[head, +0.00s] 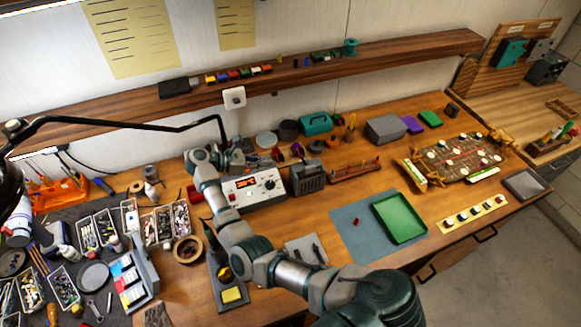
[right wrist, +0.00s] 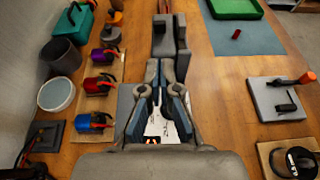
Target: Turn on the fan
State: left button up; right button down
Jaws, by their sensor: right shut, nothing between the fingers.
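No fan shows clearly; I cannot tell whether the dark grey ribbed box (head: 308,178) on the bench is one. Left of it stands a white-fronted bench unit (head: 254,187) with a lit orange display and a knob. My right gripper (head: 250,162) is low beside the back of this unit, pointing right toward the ribbed box. In the right wrist view its fingers (right wrist: 160,78) are together and empty. Part of the unit's white face (right wrist: 161,124) shows between the finger linkages. Contact with it cannot be told. My left gripper is not in view.
A white switch-like box (head: 234,97) sits on the shelf edge above my right gripper. Small colored motor-like parts (right wrist: 99,84) and a dark bucket (right wrist: 61,55) stand along the back. A green tray (head: 399,218) lies on a blue mat. Bins and bottles crowd the left.

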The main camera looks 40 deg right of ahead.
aim_at(293, 166)
jog(key=shift+f, duration=0.1)
jog(key=shift+p+x, duration=1.9)
jog(key=shift+x, duration=3.5)
